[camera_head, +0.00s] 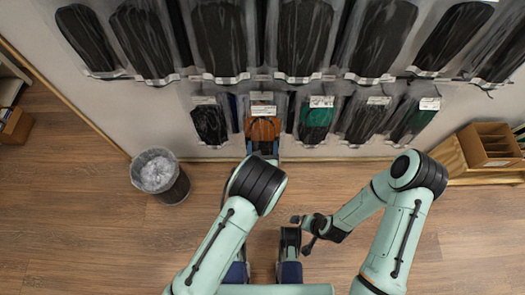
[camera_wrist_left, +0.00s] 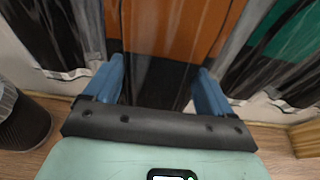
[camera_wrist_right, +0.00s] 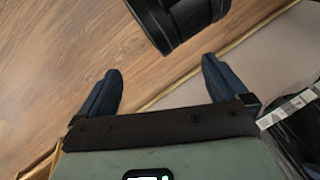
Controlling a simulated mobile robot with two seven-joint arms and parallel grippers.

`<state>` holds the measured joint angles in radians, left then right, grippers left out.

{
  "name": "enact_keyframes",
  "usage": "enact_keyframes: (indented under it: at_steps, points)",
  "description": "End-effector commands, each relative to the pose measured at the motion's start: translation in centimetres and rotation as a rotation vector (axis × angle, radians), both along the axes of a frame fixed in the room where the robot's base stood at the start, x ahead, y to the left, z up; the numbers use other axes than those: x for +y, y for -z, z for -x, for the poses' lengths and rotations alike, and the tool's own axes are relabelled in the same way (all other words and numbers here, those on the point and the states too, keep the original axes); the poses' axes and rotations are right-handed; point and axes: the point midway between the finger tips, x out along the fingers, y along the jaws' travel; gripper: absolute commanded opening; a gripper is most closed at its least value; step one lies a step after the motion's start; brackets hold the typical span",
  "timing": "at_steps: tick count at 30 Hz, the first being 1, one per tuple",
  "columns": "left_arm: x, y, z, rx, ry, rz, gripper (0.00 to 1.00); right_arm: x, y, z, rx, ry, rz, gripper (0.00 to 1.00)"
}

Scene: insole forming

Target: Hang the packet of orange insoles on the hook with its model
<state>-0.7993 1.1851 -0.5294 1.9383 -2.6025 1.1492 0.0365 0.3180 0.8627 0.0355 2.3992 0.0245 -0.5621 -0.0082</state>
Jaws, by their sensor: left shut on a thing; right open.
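An orange insole packet (camera_head: 263,128) with a white header label is in the lower row at the wall, between a dark packet (camera_head: 209,123) and a green packet (camera_head: 315,120). My left gripper (camera_head: 262,153) is at its lower end and shut on it. In the left wrist view the orange packet (camera_wrist_left: 172,25) fills the top middle, with its dark lower part between the blue fingers (camera_wrist_left: 158,78). The hook behind the header is hidden; I cannot tell whether the packet hangs on it. My right gripper (camera_head: 304,232) is open and empty, low over the floor; its spread fingers show in the right wrist view (camera_wrist_right: 160,75).
Large black packets (camera_head: 303,38) hang in the row above. More dark packets (camera_head: 365,118) hang right of the green one. A waste bin (camera_head: 160,175) stands on the floor at left. A wooden shelf with a box (camera_head: 488,145) stands at right.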

Motion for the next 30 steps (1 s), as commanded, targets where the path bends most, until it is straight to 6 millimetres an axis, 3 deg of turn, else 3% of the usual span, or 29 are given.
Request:
enact_keyframes:
  at_steps: [21, 30]
  points:
    - [0.0, 0.4, -3.6, -0.002, -0.001, 0.001, 0.51, -1.3, 1.8, -2.4, -0.063, 0.026, 0.032, 1.00]
    - [0.1, 1.0, -4.6, -0.001, -0.001, 0.001, 0.51, -1.7, 3.0, -1.9, -0.042, 0.031, 0.037, 1.00]
